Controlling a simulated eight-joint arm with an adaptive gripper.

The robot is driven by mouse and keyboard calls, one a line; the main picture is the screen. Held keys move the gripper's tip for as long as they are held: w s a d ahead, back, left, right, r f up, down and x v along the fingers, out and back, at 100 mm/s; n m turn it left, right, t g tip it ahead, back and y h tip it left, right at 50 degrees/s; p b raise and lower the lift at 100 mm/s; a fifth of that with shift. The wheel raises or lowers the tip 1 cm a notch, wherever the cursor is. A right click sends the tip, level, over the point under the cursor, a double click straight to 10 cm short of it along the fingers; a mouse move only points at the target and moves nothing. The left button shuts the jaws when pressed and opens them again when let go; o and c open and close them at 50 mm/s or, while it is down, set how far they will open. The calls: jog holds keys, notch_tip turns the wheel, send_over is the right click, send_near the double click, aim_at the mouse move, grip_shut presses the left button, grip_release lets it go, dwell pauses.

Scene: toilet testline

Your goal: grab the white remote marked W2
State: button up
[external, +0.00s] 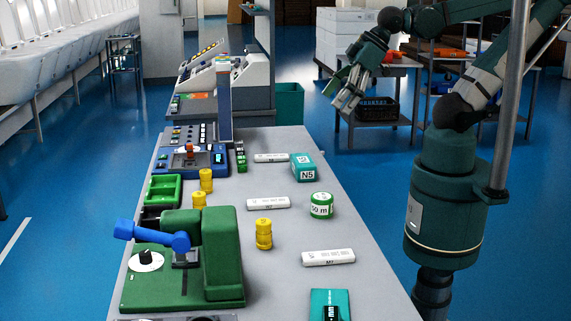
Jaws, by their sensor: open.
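Three white remotes lie flat on the grey table. The middle one (268,203) has a small blurred mark that may read W2. The near one (328,257) has a mark that looks like M7 or W7. The far one (270,157) has a mark too small to read. My gripper (347,98) is open and empty. It is raised in the air to the right of the table's far end, well apart from all three remotes.
A teal box marked N5 (304,168), a green-white tape roll (321,205), a yellow cylinder (264,233) and a teal item (329,304) stand near the remotes. A green machine with a blue lever (217,255) fills the near left. Bare table (360,285) shows at right.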

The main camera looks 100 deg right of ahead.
jog(key=shift+w+f+m, duration=0.65)
jog(key=shift+w+m, duration=0.15)
jog(key=shift+w, duration=0.4)
jog(key=m+g+h+b, duration=0.4)
jog(key=m+g, duration=0.3)
jog(key=m, duration=0.9)
send_over(268, 201)
jog(key=a, duration=0.4)
notch_tip(268, 201, down, 23)
jog(key=shift+d+f+h, duration=0.15)
jog(key=shift+f+h, duration=0.15)
jog(key=shift+f, duration=0.3)
jog(key=shift+x, duration=1.25)
jog(key=shift+f, duration=0.1)
jog(key=shift+b+x, duration=0.7)
jog(key=shift+x, duration=1.85)
